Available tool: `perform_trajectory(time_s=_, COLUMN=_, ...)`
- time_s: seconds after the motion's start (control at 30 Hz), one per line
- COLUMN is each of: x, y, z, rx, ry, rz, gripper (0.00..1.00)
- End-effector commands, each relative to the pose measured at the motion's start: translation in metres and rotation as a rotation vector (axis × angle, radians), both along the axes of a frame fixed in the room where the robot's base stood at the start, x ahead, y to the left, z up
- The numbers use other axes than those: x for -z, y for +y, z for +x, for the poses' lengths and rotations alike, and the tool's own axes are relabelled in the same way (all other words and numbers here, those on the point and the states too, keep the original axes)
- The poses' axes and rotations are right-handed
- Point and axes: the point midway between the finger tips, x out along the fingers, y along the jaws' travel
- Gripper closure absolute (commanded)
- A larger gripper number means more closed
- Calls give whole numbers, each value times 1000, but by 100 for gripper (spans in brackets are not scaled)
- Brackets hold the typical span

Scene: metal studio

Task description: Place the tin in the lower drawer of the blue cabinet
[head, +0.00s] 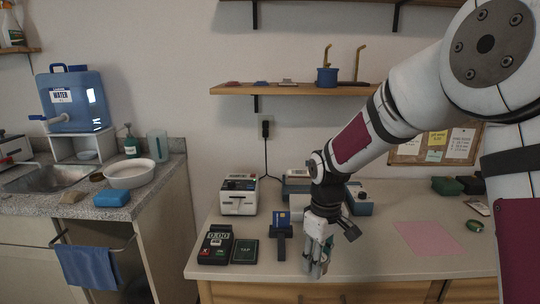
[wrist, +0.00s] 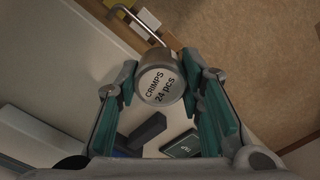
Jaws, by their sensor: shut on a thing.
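The tin (wrist: 162,86) is a small round grey can marked "CRIMPS 24 pcs" on its pale end. In the wrist view it sits between the two teal-padded fingers of my gripper (wrist: 160,74), which is shut on it. In the head view my gripper (head: 317,266) points down at the front edge of the pale counter. The tin cannot be made out clearly there. Neither view clearly shows a blue cabinet or its lower drawer.
On the counter (head: 385,256) stand a card reader (head: 215,244), a dark TAP pad (head: 245,251), a card stand (head: 281,232) and a label printer (head: 239,195). A pink sheet (head: 427,239) lies right. A metal bar handle (wrist: 138,24) shows beyond the tin.

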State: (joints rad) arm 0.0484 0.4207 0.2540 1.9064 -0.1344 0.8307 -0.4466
Motion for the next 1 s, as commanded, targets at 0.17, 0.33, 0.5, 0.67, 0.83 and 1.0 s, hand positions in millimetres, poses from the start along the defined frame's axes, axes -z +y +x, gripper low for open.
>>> perform_trajectory(time_s=0.17, x=-5, y=-41, z=-30, rx=354, ry=1, rz=-2, gripper=93)
perform_trajectory(time_s=0.33, x=-6, y=-63, z=-52, rx=593, ry=0, rz=-3, gripper=93)
perform_trajectory(time_s=0.5, x=-10, y=-74, z=-65, rx=730, ry=2, rz=-3, gripper=93)
perform_trajectory(time_s=0.67, x=-14, y=-74, z=-66, rx=727, ry=4, rz=-2, gripper=93)
perform_trajectory(time_s=0.83, x=-20, y=-74, z=-68, rx=725, ry=4, rz=-2, gripper=93)
perform_trajectory(time_s=1.0, x=-26, y=-74, z=-74, rx=725, ry=4, rz=-3, gripper=93)
